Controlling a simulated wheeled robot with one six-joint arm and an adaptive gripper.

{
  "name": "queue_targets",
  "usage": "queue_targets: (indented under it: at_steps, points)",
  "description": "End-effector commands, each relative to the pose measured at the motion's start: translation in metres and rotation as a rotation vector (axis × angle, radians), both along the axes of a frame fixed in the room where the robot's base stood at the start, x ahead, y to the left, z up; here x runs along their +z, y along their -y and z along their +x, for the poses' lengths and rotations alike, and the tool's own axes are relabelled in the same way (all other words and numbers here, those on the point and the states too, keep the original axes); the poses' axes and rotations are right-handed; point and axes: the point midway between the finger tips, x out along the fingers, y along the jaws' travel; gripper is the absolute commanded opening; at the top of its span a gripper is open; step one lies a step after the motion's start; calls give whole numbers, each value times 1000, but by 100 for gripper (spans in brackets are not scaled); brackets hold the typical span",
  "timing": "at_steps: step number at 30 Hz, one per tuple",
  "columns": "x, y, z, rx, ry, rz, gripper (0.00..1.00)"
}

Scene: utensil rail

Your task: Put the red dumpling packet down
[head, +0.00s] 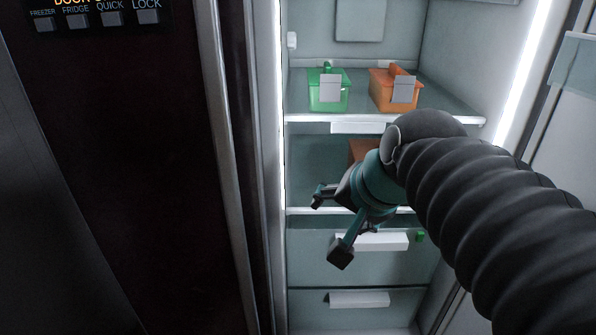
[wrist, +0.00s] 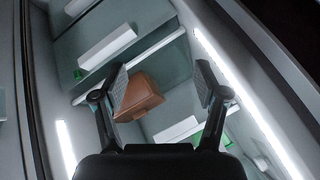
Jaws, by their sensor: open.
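A reddish-brown box (wrist: 142,94) shows in the wrist view between my fingers, nearer the left one, which overlaps its edge. In the head view, part of a reddish-brown box (head: 361,149) shows on the middle shelf behind my arm; the rest is hidden. No lettering is readable, so I cannot tell whether it is the dumpling packet. My gripper (head: 330,227) is open in front of the middle shelf edge and the drawers, with its fingers spread. It also shows open in the wrist view (wrist: 160,73). I see nothing held; contact with the box is unclear.
The upper shelf (head: 357,101) carries a green box (head: 328,105) and an orange box (head: 381,98), both with white tags. Drawers (head: 358,298) with white handles lie below. The dark fridge door (head: 120,180) bounds the left. My arm covers the right side.

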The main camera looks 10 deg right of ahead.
Motion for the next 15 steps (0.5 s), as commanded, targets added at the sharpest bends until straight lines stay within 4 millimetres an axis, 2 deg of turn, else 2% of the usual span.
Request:
queue_targets:
  at_steps: [1,3,6,10,15]
  points:
    - [-25,-4,-18,112,-25,-100,72]
    - [-52,-4,-37,250,-53,-223,72]
    - [-79,-2,-57,398,-83,-347,72]
    - [-95,1,-68,490,-101,-422,72]
    - [-97,2,-69,504,-105,-433,72]
